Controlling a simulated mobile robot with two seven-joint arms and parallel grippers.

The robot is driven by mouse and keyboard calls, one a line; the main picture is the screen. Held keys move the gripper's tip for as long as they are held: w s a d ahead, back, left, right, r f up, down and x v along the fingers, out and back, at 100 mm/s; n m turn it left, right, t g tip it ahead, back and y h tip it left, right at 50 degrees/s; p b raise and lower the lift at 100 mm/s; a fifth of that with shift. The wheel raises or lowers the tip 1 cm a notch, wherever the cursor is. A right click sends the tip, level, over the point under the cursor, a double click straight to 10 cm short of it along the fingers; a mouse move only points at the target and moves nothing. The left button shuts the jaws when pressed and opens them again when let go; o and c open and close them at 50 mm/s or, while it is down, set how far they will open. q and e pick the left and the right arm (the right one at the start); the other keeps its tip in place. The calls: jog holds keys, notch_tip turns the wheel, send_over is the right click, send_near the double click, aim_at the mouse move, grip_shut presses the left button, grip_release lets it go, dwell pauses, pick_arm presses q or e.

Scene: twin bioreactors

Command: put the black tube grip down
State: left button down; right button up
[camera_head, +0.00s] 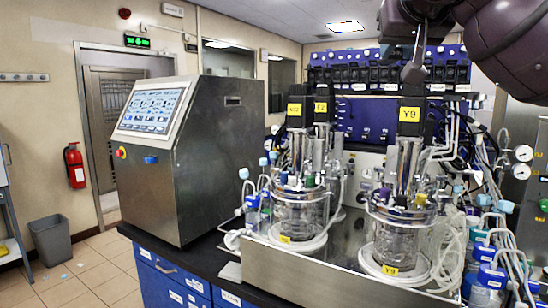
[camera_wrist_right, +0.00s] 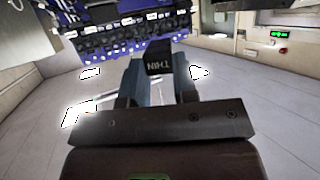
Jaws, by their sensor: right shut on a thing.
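My right gripper (camera_wrist_right: 158,88) is shut on a black block marked with white letters, the black tube grip (camera_wrist_right: 158,58), which sits between the two fingertips in the wrist view. In the head view my right arm comes in from the top right, and my right gripper (camera_head: 414,70) points down above the Y9 vessel's black motor. The tube grip is hard to make out there. The gripper seems raised clear of the bench, but I cannot tell its exact height. My left gripper is not in view.
Two glass bioreactor vessels, Y9 (camera_head: 400,245) and its twin (camera_head: 298,215), stand in a steel tray (camera_head: 330,278) amid many tubes. A steel control cabinet (camera_head: 205,160) stands at left. Capped bottles (camera_head: 488,280) crowd the right. Little bench is free.

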jog(key=a+f+n+y, duration=0.2)
jog(key=a+f, duration=0.1)
jog(key=f, duration=0.9)
jog(key=a+f+n+y, duration=0.1)
jog(key=a+f+y, duration=0.1)
jog(key=f, duration=1.1)
jog(key=s+d+f+h, duration=0.1)
jog(key=s+f, duration=0.2)
jog(key=f, duration=0.7)
jog(key=s+d+f+m+h, duration=0.1)
jog(key=s+f, duration=0.3)
jog(key=f, duration=0.6)
jog(key=s+d+f+m, duration=0.1)
jog(key=s+f, duration=0.3)
jog(key=f, duration=0.6)
jog(key=shift+s+d+f+h, duration=0.25)
jog(key=shift+d+h, duration=0.15)
jog(key=shift+d, duration=0.5)
jog(key=shift+d+r, duration=0.1)
